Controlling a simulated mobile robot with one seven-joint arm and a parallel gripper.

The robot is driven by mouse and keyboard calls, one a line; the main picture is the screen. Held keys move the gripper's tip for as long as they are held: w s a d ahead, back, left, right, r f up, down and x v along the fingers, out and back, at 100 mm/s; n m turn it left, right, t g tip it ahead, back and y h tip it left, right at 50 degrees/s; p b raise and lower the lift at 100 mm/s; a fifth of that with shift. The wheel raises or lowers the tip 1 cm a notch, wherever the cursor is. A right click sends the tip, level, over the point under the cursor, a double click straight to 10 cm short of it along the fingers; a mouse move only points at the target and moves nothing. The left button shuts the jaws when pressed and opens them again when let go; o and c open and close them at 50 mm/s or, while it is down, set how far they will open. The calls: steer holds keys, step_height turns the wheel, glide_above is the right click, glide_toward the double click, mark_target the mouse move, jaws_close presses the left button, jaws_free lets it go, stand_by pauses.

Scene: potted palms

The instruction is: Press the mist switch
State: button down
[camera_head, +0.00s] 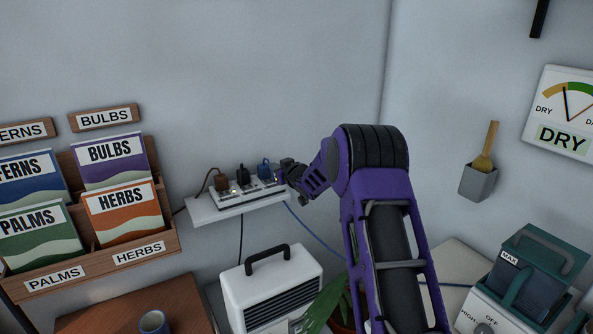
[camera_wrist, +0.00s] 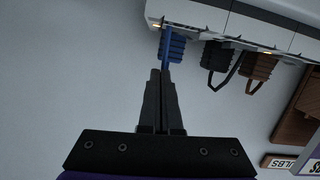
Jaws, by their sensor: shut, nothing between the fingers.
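A white power strip (camera_head: 245,196) sits on a small wall shelf, with a brown plug (camera_head: 216,180), a black plug (camera_head: 243,175) and a blue plug (camera_head: 264,169) in it. Small lit spots show along its front; I cannot read which switch is the mist one. My gripper (camera_head: 284,172) is at the strip's right end, beside the blue plug. In the wrist view the strip (camera_wrist: 235,16) appears inverted. My shut, empty fingers (camera_wrist: 160,72) point at the blue plug (camera_wrist: 172,46), their tips just short of or touching it; I cannot tell which.
A blue cord (camera_head: 312,228) runs from the strip behind my arm. A teal-topped machine (camera_head: 530,270) marked MAX, HIGH and OFF stands lower right. A gauge (camera_head: 565,108) reads DRY. A white heater-like box (camera_head: 270,290) stands below the shelf; a seed-packet rack (camera_head: 160,240) is left.

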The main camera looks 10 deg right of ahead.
steer(key=v, duration=1)
steer(key=shift+d, duration=0.25)
steer(key=shift+w+f, duration=0.1)
steer(key=shift+w, duration=0.05)
